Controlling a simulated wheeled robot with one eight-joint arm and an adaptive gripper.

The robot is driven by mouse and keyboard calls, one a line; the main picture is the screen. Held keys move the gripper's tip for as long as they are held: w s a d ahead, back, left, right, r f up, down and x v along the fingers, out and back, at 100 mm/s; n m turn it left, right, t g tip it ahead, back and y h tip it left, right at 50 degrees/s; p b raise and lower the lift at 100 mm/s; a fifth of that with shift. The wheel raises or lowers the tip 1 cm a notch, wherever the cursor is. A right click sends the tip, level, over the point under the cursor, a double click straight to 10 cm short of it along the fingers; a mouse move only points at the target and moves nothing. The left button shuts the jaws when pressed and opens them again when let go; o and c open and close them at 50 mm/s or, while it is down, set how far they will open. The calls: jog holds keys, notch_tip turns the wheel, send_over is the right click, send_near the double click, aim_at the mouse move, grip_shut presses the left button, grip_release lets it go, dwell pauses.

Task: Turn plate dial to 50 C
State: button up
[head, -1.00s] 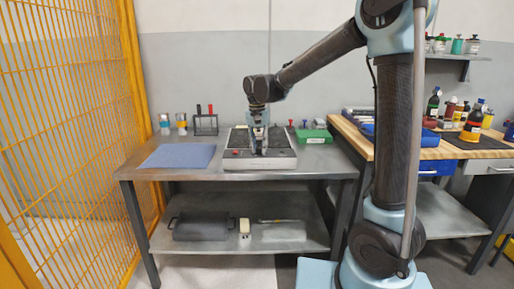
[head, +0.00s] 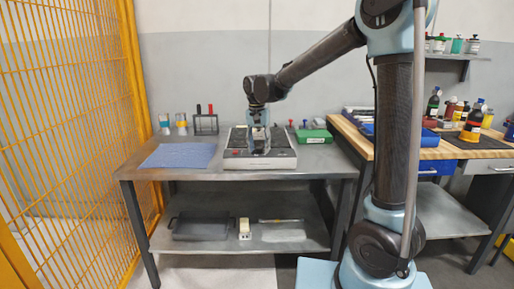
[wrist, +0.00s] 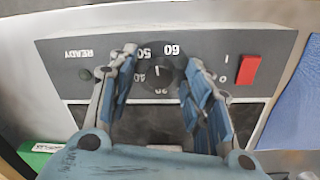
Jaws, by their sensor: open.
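The hot plate (head: 278,163) sits on the metal bench, with its control panel (wrist: 120,52) facing up in the wrist view. Its dark round dial (wrist: 160,73) lies between my fingers, ringed by numbers that appear upside down, 60 and 50 being the clearest. A small pale mark shows on the dial, but the exact setting is too small to read. My gripper (wrist: 161,62) is open, with one finger on each side of the dial. I cannot tell whether either finger touches it. In the head view, my gripper (head: 260,148) is down over the plate.
A red rocker switch (wrist: 248,70) is on the panel close to one finger, and a READY label is on the other side.

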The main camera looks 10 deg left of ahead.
notch_tip(320, 180, up, 12)
jog(key=shift+a, duration=0.3)
jog(key=shift+w, duration=0.1)
dwell(0.3)
notch_tip(320, 180, up, 5)
jog(key=n, duration=0.2)
send_over(258, 148)
jog(key=f, duration=1.7)
jog(key=shift+w+d, duration=0.2)
jog(key=shift+n, duration=0.3)
jog(key=c, duration=1.1)
